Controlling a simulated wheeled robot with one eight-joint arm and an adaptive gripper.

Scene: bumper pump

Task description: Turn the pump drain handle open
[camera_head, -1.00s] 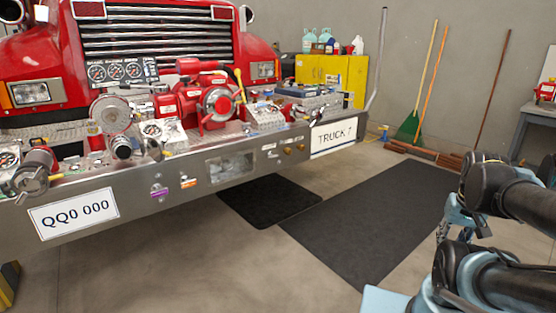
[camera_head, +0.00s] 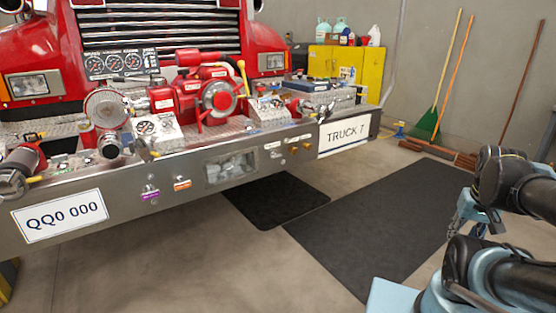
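The red bumper pump (camera_head: 200,92) sits on the truck's front bumper (camera_head: 110,190), with a round silver cap facing out. A yellow-tipped lever (camera_head: 242,72) rises at its right side. Two small fittings sit on the bumper face, with a purple label (camera_head: 150,195) and an orange label (camera_head: 182,185). The label text is too small to read, so I cannot tell which part is the drain handle. My gripper (camera_head: 476,229) hangs small at the right, in front of my folded arm, well away from the truck. Its fingers are too unclear to judge.
Black mats (camera_head: 370,225) lie on the floor between the bumper and my arm. A green broom (camera_head: 428,122) and poles lean on the wall. Bare concrete floor lies in front of the bumper.

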